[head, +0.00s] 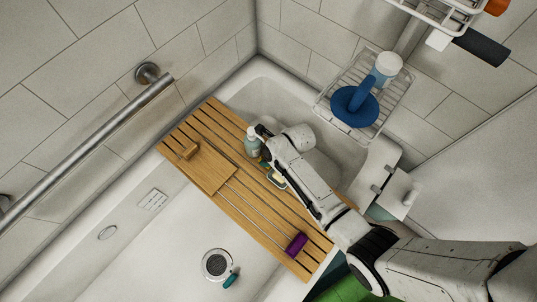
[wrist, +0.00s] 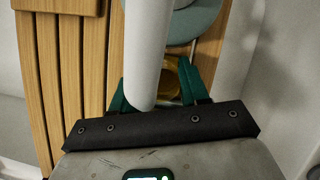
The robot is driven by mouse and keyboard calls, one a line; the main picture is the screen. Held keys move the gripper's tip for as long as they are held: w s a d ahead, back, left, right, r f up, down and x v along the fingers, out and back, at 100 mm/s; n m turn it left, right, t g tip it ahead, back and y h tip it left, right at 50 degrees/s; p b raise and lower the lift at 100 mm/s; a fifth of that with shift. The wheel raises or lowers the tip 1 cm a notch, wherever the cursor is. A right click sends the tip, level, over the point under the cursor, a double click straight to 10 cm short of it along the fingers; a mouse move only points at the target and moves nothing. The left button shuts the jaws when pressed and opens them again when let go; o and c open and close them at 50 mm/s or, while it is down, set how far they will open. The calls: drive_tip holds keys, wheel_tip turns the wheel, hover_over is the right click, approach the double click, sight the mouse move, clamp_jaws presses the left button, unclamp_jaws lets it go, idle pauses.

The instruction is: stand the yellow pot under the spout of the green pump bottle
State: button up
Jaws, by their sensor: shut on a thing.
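The green pump bottle (head: 252,143) stands upright on the wooden bath rack, beside my gripper (head: 264,160) in the head view. In the wrist view the pale green body of the bottle (wrist: 197,22) is at the top, and its white pump head and spout (wrist: 148,45) loom large in front of my gripper (wrist: 158,82). The yellow pot (wrist: 172,80) shows between the green fingers, which are shut on it. The white spout and the right finger hide part of the pot. I cannot tell if the pot touches the rack.
The slatted rack (head: 232,122) spans the tub and carries a wooden board (head: 208,168) and a purple item (head: 296,243). A small pale item (head: 277,180) lies near my gripper. A wire shelf (head: 394,97) holds a blue object (head: 354,107) at the back right.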

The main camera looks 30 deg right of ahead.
drive_tip(key=shift+f, duration=0.25)
drive_tip(key=o, duration=1.2)
drive_tip(key=v, duration=0.3)
drive_tip(key=shift+s+d+r, duration=0.15)
drive_tip(key=shift+s+d, duration=0.05)
drive_tip(key=shift+s, duration=0.15)
drive_tip(key=s+d, duration=0.2)
drive_tip(key=s, duration=0.1)
drive_tip(key=s+d, duration=0.2)
drive_tip(key=s, duration=0.1)
drive_tip(key=s+d, duration=0.2)
drive_tip(key=s, duration=0.1)
drive_tip(key=shift+d+b, duration=0.3)
drive_tip(key=shift+d, duration=0.05)
